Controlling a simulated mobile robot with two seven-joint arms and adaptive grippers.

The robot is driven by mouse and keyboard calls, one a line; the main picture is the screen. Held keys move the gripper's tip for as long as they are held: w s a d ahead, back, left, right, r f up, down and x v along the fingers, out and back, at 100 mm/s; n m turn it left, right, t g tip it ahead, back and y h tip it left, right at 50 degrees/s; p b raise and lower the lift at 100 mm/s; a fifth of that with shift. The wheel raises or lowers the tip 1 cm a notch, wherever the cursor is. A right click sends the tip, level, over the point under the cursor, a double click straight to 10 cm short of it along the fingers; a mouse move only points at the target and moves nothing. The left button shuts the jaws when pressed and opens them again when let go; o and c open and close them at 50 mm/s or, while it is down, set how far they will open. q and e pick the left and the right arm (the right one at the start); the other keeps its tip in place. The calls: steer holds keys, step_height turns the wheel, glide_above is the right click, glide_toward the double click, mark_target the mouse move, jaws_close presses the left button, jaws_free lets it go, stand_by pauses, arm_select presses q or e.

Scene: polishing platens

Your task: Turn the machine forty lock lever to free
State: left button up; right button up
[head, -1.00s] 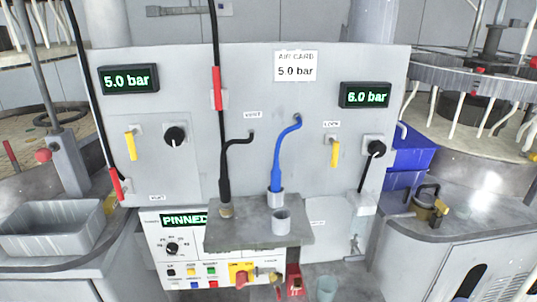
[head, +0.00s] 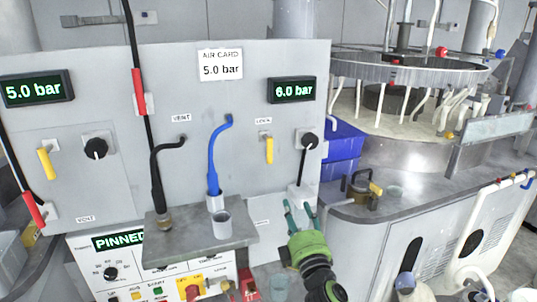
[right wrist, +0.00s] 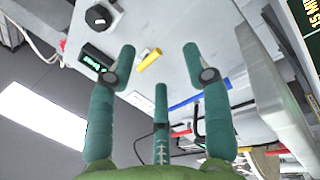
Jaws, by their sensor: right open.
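The yellow lever (head: 269,150) under the LOCK label hangs straight down on the right part of the grey panel (head: 100,215). The lever also shows in the right wrist view (right wrist: 150,60), above the gap between the fingers. My right gripper (head: 300,212) is below and right of the lever in the head view, apart from it. Its teal fingers are open and empty, and they also show in the right wrist view (right wrist: 158,62). The green PINNED display (head: 118,241) is partly cut off by the shelf. My left gripper is not in view.
A black knob (head: 309,140) with a cable sits right of the lever. A blue hose (head: 214,160) and a black hose (head: 156,175) stand to its left, above a grey shelf (head: 180,235).

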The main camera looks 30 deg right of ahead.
mark_target(271, 153)
steer(key=w+a+r+n+t+y, duration=0.1)
steer(key=w+r+n+t+y, duration=0.15)
steer(key=r+n+y, duration=0.4)
steer(key=w+r+n+t+y, duration=0.1)
steer(key=r+n+t+y, duration=0.2)
steer(key=r+n, duration=0.55)
steer(key=w+d+f+n+g+y, duration=0.1)
steer(key=n+g, duration=0.1)
steer(key=n, duration=0.3)
steer(key=w+d+f+n+g+y, duration=0.1)
steer(key=w+d+n+g, duration=0.1)
steer(key=n, duration=0.3)
steer(key=w+d+f+n+g+y, duration=0.1)
steer(key=f+n+g+y, duration=0.1)
steer(key=n, duration=0.3)
steer(key=shift+w+d+g+p, duration=0.3)
steer(key=shift+w+g+p, duration=0.1)
steer(key=shift+g, duration=0.15)
steer(key=p+x, duration=0.2)
steer(key=x, duration=0.3)
steer(key=shift+a, duration=0.1)
steer(key=shift+w+a+f, duration=0.1)
steer(key=shift+w+a, duration=0.1)
steer(key=shift+w, duration=0.3)
